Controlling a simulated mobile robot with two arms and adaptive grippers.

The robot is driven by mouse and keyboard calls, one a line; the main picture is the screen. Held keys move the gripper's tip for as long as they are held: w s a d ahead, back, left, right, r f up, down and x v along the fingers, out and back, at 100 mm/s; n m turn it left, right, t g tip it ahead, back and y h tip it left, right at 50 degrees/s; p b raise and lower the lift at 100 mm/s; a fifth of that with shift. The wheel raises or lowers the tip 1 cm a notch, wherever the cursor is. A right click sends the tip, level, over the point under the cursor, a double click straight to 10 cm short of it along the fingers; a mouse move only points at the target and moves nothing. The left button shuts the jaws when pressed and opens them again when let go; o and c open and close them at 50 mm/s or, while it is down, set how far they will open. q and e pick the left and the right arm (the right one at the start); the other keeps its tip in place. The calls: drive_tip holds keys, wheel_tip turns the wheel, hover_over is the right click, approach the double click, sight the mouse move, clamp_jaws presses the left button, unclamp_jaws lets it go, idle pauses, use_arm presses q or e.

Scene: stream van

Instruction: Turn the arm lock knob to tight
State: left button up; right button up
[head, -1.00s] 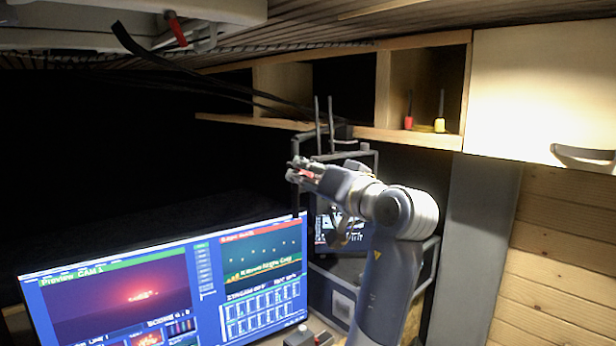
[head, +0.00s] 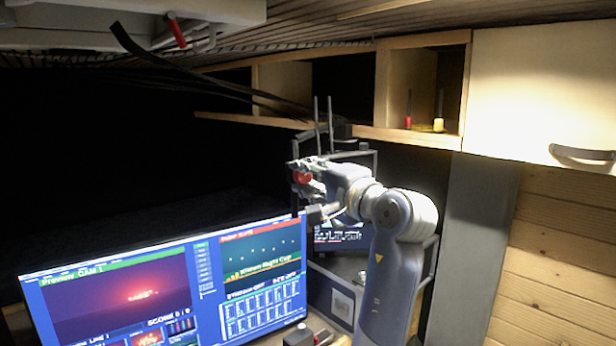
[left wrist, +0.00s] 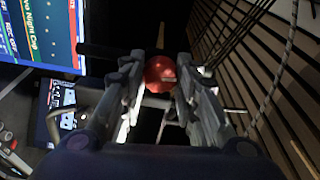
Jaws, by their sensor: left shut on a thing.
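The red round arm lock knob (head: 303,177) is at the front of the dark frame, above the right end of the large monitor. My left gripper (head: 302,174) is shut on it, with a finger on either side. In the left wrist view the knob (left wrist: 160,72) sits between the fingertips of my left gripper (left wrist: 160,80). A small pale mark shows on the knob's face; I cannot read it or tell the knob's setting. The fingers hide the knob's sides. My right gripper is not in view.
A large monitor (head: 170,285) stands at the lower left. A small screen (head: 338,236) sits in the dark frame behind my left arm. Wooden shelves (head: 400,135) and a pale cabinet (head: 545,85) are above right. Black cables (head: 200,85) hang near the ceiling.

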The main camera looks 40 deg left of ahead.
use_arm(q)
drive_tip(key=shift+r+m, duration=0.1)
drive_tip(key=shift+m, duration=0.8)
drive_tip(key=o, duration=1.1)
drive_tip(key=shift+w, duration=0.1)
drive_tip(key=shift+c, duration=0.2)
drive_tip(key=shift+d, duration=0.15)
drive_tip(key=v, duration=1.2)
